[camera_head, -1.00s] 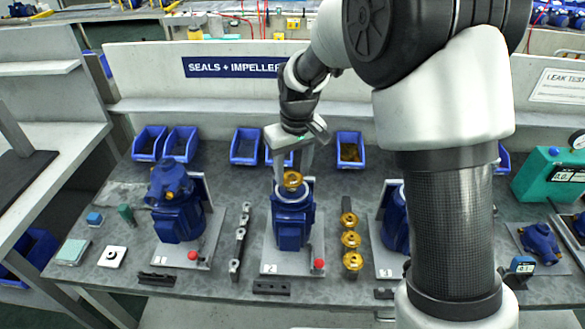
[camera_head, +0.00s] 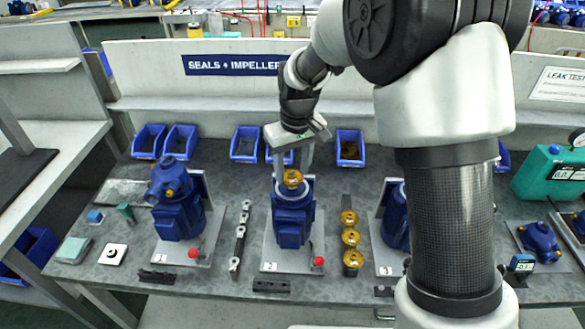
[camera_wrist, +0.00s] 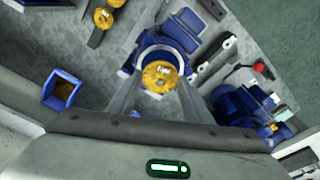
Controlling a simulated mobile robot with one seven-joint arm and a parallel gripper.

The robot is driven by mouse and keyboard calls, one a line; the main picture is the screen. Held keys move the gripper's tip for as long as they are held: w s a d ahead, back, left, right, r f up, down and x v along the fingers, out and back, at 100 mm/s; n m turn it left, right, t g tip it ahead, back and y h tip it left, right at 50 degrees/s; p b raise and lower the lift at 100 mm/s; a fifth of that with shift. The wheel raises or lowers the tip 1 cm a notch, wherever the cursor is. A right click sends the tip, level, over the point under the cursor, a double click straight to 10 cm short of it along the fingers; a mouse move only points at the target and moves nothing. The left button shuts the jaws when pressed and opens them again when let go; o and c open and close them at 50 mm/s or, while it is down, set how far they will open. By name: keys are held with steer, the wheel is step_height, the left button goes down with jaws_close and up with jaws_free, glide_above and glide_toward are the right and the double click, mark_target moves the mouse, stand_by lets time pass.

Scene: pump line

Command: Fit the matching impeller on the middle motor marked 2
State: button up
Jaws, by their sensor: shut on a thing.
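The middle motor (camera_head: 292,222) is blue and stands upright on a grey plate marked 2. My gripper (camera_head: 292,172) is above it, pointing down, shut on a brass-coloured impeller (camera_head: 292,178). In the wrist view the impeller (camera_wrist: 160,77) sits between my fingers, with small dark marking on its face that I cannot read. It is over the top of the motor (camera_wrist: 178,40); whether it touches the shaft I cannot tell. Several other brass impellers (camera_head: 350,238) stand in a row on a dark rack to the right of the middle motor.
A left motor (camera_head: 178,215) with its blue housing on and a right motor (camera_head: 395,222), partly hidden by my arm, flank the middle one. A rail of small parts (camera_head: 239,240) lies left of it. Blue bins (camera_head: 350,150) line the back. Red knobs (camera_head: 318,262) stand on the plates.

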steer(key=shift+f, duration=0.25)
steer(key=o, duration=1.1)
steer(key=shift+o, duration=0.7)
steer(key=o, duration=0.7)
steer(key=shift+o, duration=0.2)
step_height(320, 180, up, 9)
steer(key=p, duration=0.6)
